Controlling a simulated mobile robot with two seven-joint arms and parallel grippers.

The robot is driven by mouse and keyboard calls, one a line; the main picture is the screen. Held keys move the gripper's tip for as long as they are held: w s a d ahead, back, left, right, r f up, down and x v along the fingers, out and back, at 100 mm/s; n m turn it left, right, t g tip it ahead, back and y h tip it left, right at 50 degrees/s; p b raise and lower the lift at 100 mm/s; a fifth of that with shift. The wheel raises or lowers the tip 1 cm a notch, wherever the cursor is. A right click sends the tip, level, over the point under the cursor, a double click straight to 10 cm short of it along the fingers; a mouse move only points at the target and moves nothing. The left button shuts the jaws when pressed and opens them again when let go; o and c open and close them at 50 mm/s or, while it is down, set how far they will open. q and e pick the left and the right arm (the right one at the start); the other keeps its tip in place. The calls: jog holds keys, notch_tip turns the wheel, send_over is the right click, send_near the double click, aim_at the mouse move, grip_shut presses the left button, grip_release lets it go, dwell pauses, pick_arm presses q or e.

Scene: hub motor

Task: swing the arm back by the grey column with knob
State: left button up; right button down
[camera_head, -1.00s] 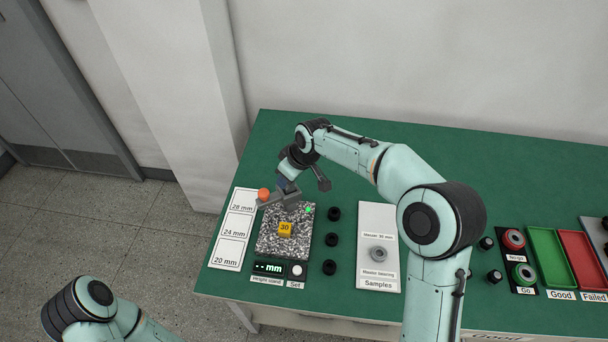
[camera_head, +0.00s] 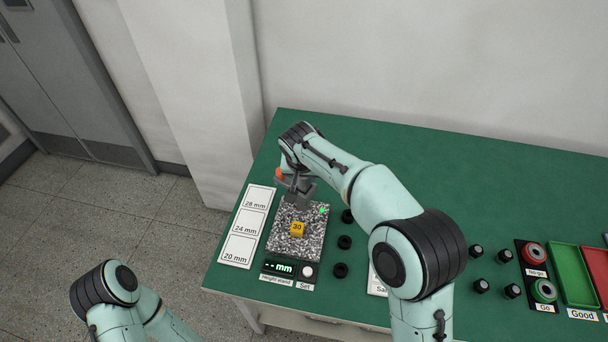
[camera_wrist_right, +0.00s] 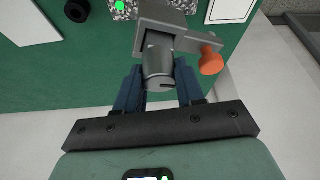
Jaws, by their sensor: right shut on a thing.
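The height stand has a speckled granite base (camera_head: 312,243) with a yellow block marked 30 (camera_head: 297,229) on it. At its back stands the grey column, with a grey arm (camera_head: 300,198) and an orange knob (camera_head: 279,174). My right gripper (camera_head: 297,181) is at the column, its fingers mostly hidden by my own arm. In the right wrist view its blue fingers (camera_wrist_right: 159,88) are shut around the grey column (camera_wrist_right: 160,68), and the orange knob (camera_wrist_right: 210,63) sticks out to the right. My left gripper is out of view; only my left arm shows at lower left.
A card with 28, 24 and 20 mm fields (camera_head: 247,226) lies left of the stand. Several black rings (camera_head: 344,242) lie right of it. Go and no-go gauges (camera_head: 541,289) and green (camera_head: 573,275) and red trays are further right. A wall stands behind the table.

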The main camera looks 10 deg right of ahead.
jog(key=m+h, duration=0.1)
jog(key=m, duration=0.2)
jog(key=shift+m+g, duration=0.3)
jog(key=shift+m, duration=0.1)
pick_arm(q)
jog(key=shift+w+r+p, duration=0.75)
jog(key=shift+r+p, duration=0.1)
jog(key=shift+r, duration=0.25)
pick_arm(e)
jog(key=shift+a+m+g+h, duration=0.1)
jog(key=shift+m+g+h, duration=0.55)
jog(key=shift+m, duration=1.35)
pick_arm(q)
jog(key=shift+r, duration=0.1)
pick_arm(e)
jog(key=c, duration=0.7)
grip_release()
